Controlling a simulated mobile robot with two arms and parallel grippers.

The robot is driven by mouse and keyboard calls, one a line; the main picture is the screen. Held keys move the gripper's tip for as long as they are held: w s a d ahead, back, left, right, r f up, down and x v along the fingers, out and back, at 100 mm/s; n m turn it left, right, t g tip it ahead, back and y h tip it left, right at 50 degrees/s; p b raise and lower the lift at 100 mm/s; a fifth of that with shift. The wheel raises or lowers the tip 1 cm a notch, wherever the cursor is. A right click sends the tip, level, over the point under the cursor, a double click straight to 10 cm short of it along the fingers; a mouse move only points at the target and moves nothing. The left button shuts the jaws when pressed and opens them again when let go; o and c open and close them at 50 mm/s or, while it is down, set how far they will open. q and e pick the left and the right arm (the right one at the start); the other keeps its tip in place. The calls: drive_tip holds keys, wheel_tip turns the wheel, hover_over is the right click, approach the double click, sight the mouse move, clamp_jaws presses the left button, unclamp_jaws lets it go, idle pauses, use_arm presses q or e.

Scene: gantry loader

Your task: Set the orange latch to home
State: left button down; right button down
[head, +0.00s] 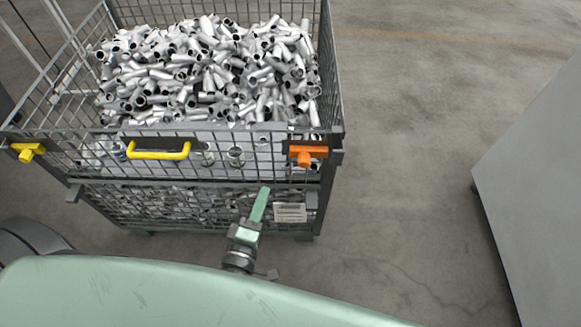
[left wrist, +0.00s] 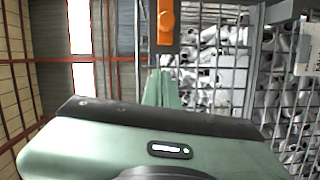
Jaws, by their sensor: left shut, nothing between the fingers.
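The orange latch (head: 308,152) sits on a dark plate at the right end of the wire crate's front top rail. It also shows in the left wrist view (left wrist: 166,20), at the top, just beyond my fingertips. My left gripper (head: 264,191) has its pale green fingers shut with nothing between them. In the head view it appears below and left of the latch, in front of the crate's front panel, apart from the latch. The shut fingers also show in the left wrist view (left wrist: 160,76). My right gripper is in neither view.
The wire crate (head: 334,90) is full of grey metal pipe pieces. A yellow handle (head: 158,153) is at its front middle and a yellow latch (head: 27,151) at its left corner. A grey cabinet (head: 540,170) stands at right. The floor between is clear.

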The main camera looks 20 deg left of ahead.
use_arm(q)
drive_tip(key=p, duration=0.2)
approach(296, 154)
drive_tip(key=w+a, duration=0.4)
drive_tip(key=w, duration=0.1)
drive_tip(key=shift+d+r+p, duration=0.1)
drive_tip(key=shift+d+p, duration=0.2)
drive_tip(key=shift+d, duration=0.95)
drive_tip(key=shift+w+d, duration=0.1)
drive_tip(key=shift+d, duration=0.45)
drive_tip(key=shift+d, duration=0.1)
